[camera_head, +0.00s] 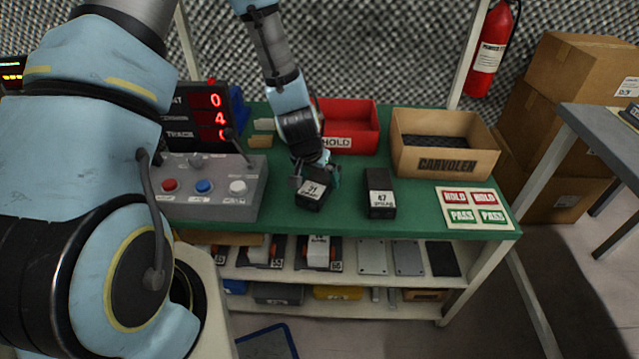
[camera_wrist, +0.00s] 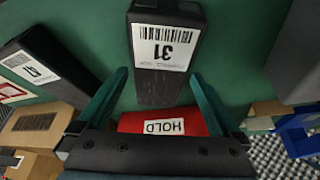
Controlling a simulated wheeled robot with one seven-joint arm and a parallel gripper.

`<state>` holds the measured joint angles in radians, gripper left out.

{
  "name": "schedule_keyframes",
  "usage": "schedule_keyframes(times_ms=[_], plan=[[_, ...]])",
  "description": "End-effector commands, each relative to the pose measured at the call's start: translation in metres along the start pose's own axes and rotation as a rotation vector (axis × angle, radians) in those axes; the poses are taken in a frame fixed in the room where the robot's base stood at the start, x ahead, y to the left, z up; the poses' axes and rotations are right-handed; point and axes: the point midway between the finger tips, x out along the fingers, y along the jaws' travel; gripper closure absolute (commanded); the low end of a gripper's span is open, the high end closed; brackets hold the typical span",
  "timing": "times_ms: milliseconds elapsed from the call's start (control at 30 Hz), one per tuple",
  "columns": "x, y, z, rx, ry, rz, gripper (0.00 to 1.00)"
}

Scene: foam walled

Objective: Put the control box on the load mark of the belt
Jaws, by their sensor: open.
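A black box with a white label reading 31 in the wrist view (camera_wrist: 160,85) lies on the green bench top; in the head view it (camera_head: 311,200) is directly below my gripper (camera_head: 317,174). I cannot tell which is the control box. No belt or load mark is recognisable.
A grey button panel (camera_head: 205,209) and red-digit display (camera_head: 205,117) are at the left. A red HOLD bin (camera_head: 365,119) and cardboard box (camera_head: 450,161) stand behind. A label sheet (camera_head: 475,208) lies at right. Shelves (camera_head: 340,275) below hold several parts. A grey table (camera_head: 600,130) stands far right.

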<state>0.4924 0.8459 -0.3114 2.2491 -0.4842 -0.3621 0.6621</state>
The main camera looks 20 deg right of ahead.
Motion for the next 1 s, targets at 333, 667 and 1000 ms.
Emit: schedule_keyframes(times_ms=[333,667,1000], plan=[[0.017,0.0,0.0,0.0,0.001,0.0,0.0],[0.017,0.0,0.0,0.0,0.001,0.0,0.26],[0.017,0.0,0.0,0.0,0.0,0.0,0.64]])
